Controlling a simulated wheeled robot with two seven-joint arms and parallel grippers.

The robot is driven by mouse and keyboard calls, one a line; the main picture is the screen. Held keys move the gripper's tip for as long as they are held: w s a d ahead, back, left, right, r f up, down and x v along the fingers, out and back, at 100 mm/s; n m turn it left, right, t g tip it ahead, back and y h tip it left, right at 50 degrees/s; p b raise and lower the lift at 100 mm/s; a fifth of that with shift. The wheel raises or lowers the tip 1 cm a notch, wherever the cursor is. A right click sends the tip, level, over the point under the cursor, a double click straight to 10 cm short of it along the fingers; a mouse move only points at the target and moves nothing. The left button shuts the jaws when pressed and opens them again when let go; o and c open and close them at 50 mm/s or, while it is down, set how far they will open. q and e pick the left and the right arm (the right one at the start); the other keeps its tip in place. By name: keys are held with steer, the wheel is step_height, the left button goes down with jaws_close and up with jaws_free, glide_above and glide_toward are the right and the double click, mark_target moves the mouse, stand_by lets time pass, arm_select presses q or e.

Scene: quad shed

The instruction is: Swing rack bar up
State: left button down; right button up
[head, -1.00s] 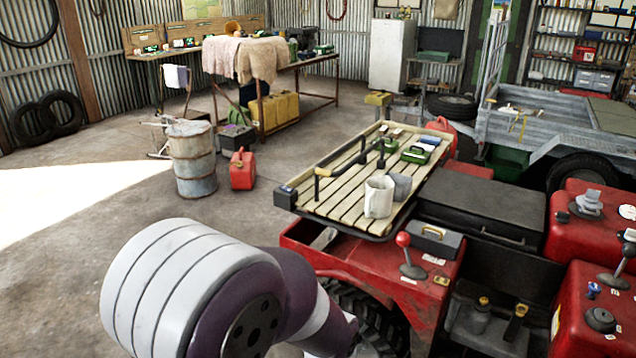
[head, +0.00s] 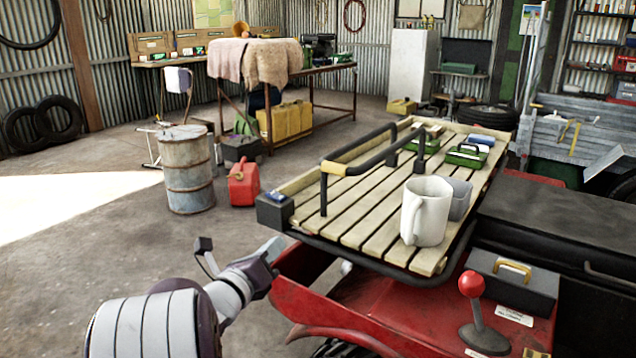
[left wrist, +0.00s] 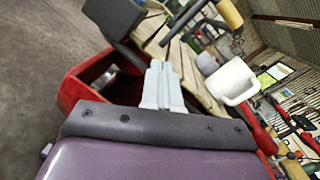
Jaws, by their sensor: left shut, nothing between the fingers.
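The rack bar (head: 375,158) is a black bent tube with a yellow sleeve near its near left corner. It stands up from the slatted wooden rack (head: 365,230) on the red quad. In the left wrist view the bar (left wrist: 188,14) is at the top, with its yellow sleeve beside it. My left gripper (head: 272,248) is low and left of the rack's near corner, apart from the bar. Its pale fingers (left wrist: 160,85) are together and empty in the left wrist view. My right gripper is not in view.
A white mug (head: 426,210) and a grey cup (head: 459,198) stand on the rack's near right part. A green box (head: 467,154) lies farther back. A red-knobbed lever (head: 472,286) rises at the front right.

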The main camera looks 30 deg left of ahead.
arm_select(q)
steer(key=d+r+m+h, duration=0.1)
steer(key=m, duration=0.2)
steer(key=d+r+m+t+h, duration=0.1)
steer(key=r+m, duration=0.1)
steer(key=d+r+m+t+h, duration=0.1)
steer(key=m, duration=0.2)
steer(key=shift+w+r+m, duration=0.15)
steer(key=shift+r+m, duration=0.05)
steer(key=shift+m, duration=0.1)
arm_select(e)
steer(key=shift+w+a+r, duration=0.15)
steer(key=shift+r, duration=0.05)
arm_select(q)
steer(key=r+p+x, duration=0.1)
steer(key=r+x, duration=0.1)
steer(key=x, duration=1)
steer(key=shift+r, duration=0.4)
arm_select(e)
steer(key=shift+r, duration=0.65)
arm_select(q)
steer(key=shift+d+r+p, duration=0.1)
steer(key=shift+p, duration=0.2)
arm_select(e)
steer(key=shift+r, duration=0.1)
